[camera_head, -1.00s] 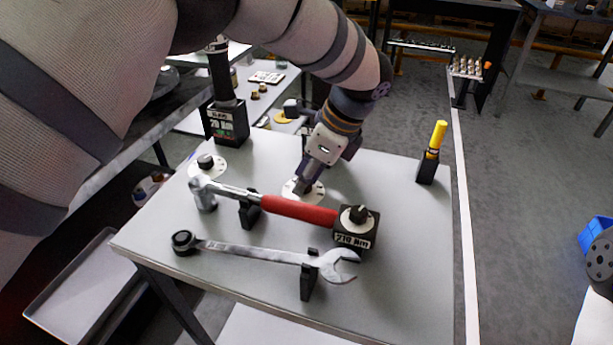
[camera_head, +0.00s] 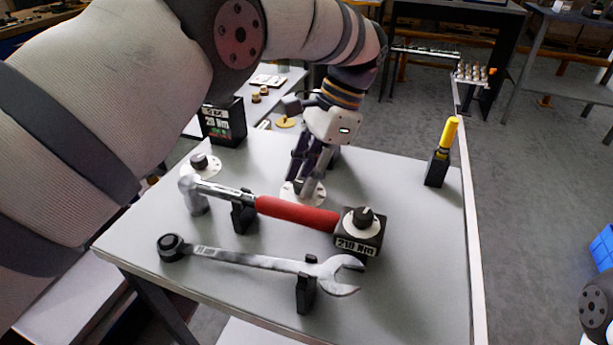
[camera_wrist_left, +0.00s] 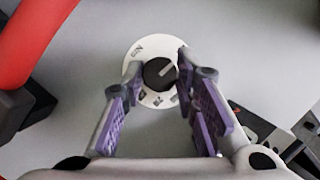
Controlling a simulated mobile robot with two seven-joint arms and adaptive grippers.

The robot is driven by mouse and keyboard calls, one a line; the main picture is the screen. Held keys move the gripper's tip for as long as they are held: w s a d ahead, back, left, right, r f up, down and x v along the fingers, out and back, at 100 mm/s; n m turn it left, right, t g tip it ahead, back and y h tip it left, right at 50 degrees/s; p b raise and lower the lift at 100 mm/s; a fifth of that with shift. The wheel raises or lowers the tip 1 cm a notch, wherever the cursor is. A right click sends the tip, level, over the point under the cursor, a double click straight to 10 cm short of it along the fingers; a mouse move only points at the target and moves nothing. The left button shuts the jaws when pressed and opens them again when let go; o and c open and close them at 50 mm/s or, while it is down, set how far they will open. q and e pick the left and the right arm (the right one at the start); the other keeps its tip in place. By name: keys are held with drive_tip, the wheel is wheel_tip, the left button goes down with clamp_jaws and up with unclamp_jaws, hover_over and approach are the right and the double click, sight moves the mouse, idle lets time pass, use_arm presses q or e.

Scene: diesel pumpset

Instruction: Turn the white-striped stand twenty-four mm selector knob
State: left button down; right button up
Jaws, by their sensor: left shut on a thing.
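My left gripper (camera_head: 303,188) points down at a flat white dial (camera_head: 314,198) on the grey table. In the left wrist view, the black knob (camera_wrist_left: 158,74) has a pale line across its top and sits on the same white dial (camera_wrist_left: 136,58) with dark marks. The purple-padded fingers of the left gripper (camera_wrist_left: 158,72) are on either side of the knob, shut on it. Some dial markings are too small to read. In the head view the fingers mostly hide this knob. My right gripper is out of view.
A boxed knob labelled 210 Nm (camera_head: 362,228) is at right. Another dial knob (camera_head: 199,161) is at left. A yellow-handled tool (camera_head: 448,135) stands far right.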

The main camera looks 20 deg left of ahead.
use_arm(q)
drive_tip(key=shift+n, duration=0.3)
drive_tip(key=c, duration=1.3)
unclamp_jaws()
drive_tip(key=shift+f, duration=0.1)
wheel_tip(320, 180, up, 10)
drive_tip(key=shift+r, duration=0.1)
drive_tip(key=shift+s, duration=0.1)
